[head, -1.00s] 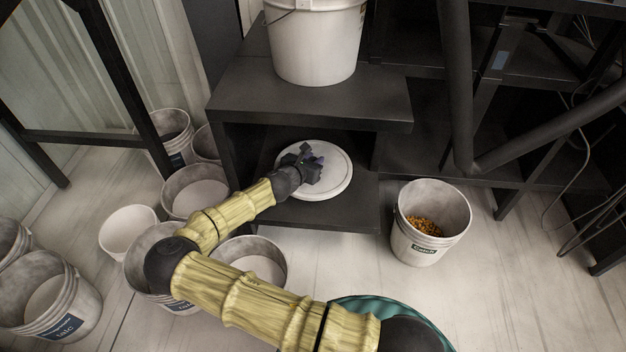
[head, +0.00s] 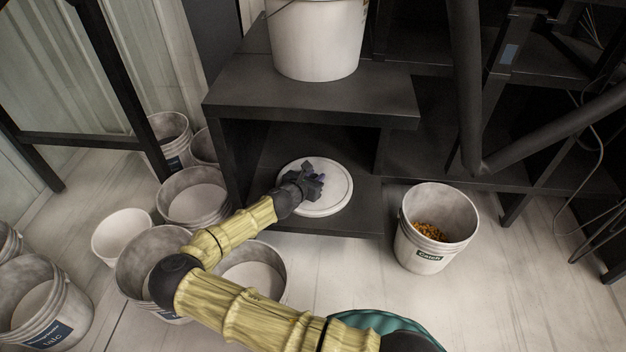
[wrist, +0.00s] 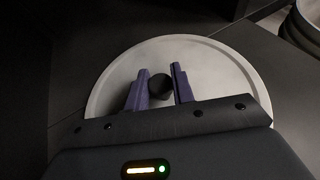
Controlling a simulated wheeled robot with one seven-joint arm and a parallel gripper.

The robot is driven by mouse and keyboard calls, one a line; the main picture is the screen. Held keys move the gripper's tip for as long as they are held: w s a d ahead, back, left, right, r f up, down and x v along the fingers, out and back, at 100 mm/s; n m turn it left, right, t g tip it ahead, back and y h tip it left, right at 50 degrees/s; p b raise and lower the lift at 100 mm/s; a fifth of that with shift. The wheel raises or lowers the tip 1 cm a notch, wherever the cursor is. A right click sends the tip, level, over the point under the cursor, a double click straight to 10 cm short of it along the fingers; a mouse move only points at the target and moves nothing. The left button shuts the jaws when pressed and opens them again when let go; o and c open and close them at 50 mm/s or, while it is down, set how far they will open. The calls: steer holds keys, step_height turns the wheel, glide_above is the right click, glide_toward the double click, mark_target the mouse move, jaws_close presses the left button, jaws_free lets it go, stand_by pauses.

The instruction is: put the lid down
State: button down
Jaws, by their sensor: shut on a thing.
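The lid (head: 338,192) is a round white disc with a raised rim. It lies flat at the lower shelf (head: 358,220) of the black stand, near its front edge; I cannot tell whether it touches the shelf. My gripper (head: 316,184) is over the lid's middle. In the wrist view the lid (wrist: 215,75) spreads beneath my gripper (wrist: 161,88), whose two purple fingers are shut on the lid's dark round knob (wrist: 160,86). The gripper hides the lid's near part there.
A white bucket (head: 315,40) stands on the upper shelf (head: 300,88), which overhangs the lower one. A bucket labelled Catch (head: 420,255), with orange-brown grains, stands on the floor to the right. Several grey buckets (head: 192,198) crowd the floor at left. Black frame bars (head: 465,100) rise at right.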

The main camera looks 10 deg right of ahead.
steer(key=c, duration=1.2)
jaws_free()
steer(key=shift+s+r, duration=0.1)
steer(key=shift+s+a+r, duration=0.15)
steer(key=shift+a, duration=0.05)
steer(key=p+v, duration=0.6)
steer(key=v, duration=0.4)
steer(key=shift+r, duration=0.2)
steer(key=shift+s+a, duration=0.45)
steer(key=shift+d, duration=0.15)
